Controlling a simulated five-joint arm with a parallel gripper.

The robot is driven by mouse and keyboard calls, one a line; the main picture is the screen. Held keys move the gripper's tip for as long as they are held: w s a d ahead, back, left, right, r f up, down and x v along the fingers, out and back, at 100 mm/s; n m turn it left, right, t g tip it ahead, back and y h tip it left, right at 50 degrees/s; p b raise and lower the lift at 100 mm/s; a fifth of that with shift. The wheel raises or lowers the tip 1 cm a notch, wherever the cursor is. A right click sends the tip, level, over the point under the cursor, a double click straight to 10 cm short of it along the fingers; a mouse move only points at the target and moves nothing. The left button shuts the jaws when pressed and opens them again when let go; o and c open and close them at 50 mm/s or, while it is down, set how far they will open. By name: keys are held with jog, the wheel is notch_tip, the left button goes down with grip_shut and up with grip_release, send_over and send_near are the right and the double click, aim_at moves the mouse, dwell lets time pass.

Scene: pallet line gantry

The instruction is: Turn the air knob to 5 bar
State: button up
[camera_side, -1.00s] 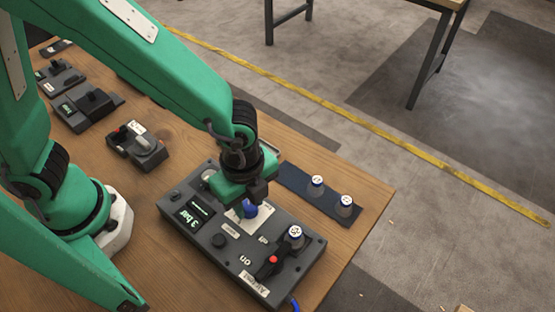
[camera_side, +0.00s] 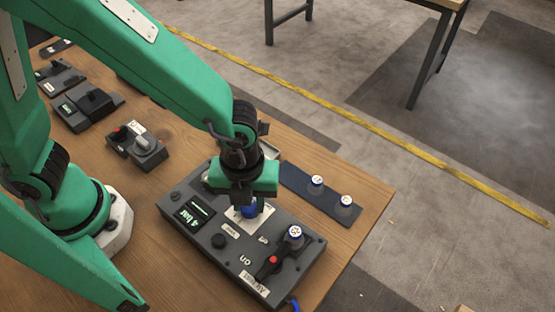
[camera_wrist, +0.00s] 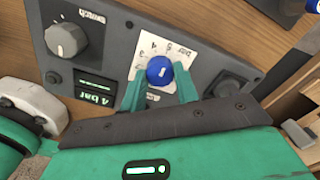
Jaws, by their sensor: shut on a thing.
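The air knob is blue (camera_wrist: 160,71), with a white mark on its top, and sits on a white dial plate (camera_wrist: 143,57) with printed numbers. In the side view the knob (camera_side: 249,211) is partly hidden under my gripper. My gripper (camera_wrist: 160,88) is shut on the knob, one green finger on each side of it. In the side view my gripper (camera_side: 249,200) is over the grey control box (camera_side: 215,245). The box's display (camera_side: 194,214) reads 4 bar, and it also shows in the wrist view (camera_wrist: 95,98).
A black lever with a red button (camera_side: 272,261) and a white-topped knob (camera_side: 295,236) sit at the box's right end. A blue strip (camera_side: 325,195) with two white-capped parts lies behind. Other small control boxes (camera_side: 138,146) stand at left.

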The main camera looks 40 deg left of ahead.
dwell(0.3)
jog(key=o, duration=1)
jog(key=shift+c, duration=0.2)
jog(key=shift+r, duration=3.95)
